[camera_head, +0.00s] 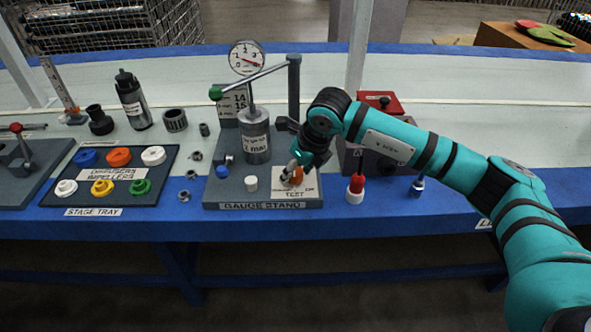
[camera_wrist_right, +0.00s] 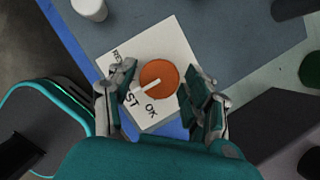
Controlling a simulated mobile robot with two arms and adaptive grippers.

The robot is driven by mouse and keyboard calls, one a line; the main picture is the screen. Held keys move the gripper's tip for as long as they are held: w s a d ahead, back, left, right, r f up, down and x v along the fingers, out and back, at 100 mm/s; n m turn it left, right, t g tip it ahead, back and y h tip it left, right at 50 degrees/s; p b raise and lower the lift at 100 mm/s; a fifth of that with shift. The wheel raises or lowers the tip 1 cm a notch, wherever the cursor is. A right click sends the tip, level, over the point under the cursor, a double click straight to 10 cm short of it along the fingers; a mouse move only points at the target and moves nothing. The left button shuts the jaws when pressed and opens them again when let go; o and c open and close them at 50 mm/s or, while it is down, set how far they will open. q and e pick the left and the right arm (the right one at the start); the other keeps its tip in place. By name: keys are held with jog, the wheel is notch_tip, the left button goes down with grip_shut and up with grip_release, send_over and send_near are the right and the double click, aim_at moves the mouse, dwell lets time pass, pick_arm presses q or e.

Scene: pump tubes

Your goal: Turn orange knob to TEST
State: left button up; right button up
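The orange knob (camera_head: 297,175) sits on a white label plate (camera_head: 283,193) at the front right of the gauge stand (camera_head: 237,197). In the right wrist view, the orange knob (camera_wrist_right: 158,77) lies between the two fingers of my right gripper (camera_wrist_right: 160,92), which are spread and look empty. Whether they touch its sides is unclear. The knob's white mark points lower left, toward the partly hidden TEST lettering (camera_wrist_right: 131,99). My left gripper is not in view.
A pressure gauge (camera_head: 246,57), a metal cylinder (camera_head: 255,137) and a green-tipped lever (camera_head: 216,93) stand behind the knob. A white cap (camera_head: 251,184) is to its left. A red-and-white plunger (camera_head: 355,189) is to its right. The stage tray (camera_head: 163,162) is farther left.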

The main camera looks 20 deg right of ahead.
jog(key=shift+o, duration=0.6)
jog(key=v, duration=1.2)
